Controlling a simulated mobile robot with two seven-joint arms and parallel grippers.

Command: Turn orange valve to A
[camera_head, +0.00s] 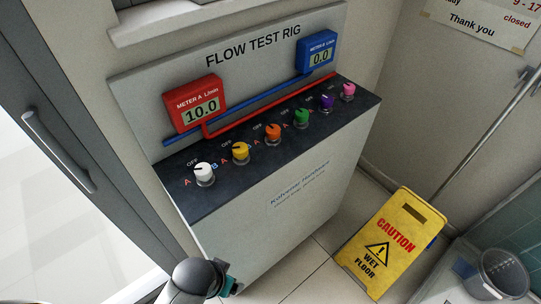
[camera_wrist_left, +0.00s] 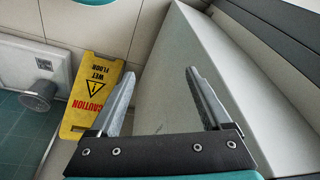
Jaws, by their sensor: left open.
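The orange valve (camera_head: 273,132) is a knob on the dark top of the flow test rig, third from the left in a row of several coloured knobs. Its pointer direction is too small to tell. The red meter (camera_head: 198,104) reads 10.0 and the blue meter (camera_head: 317,53) reads 0.0. In the left wrist view my left gripper (camera_wrist_left: 160,73) is open and empty, its fingers beside the rig's pale side panel (camera_wrist_left: 185,50). No knob shows between them. In the head view only part of my arm shows at the bottom, below the rig. My right gripper is not seen.
White (camera_head: 203,172) and yellow (camera_head: 240,151) knobs stand left of the orange one; green (camera_head: 301,117), purple (camera_head: 326,102) and pink (camera_head: 347,90) ones stand right. A yellow wet-floor sign (camera_head: 390,243) stands right of the rig. A bucket (camera_head: 500,274) is at far right.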

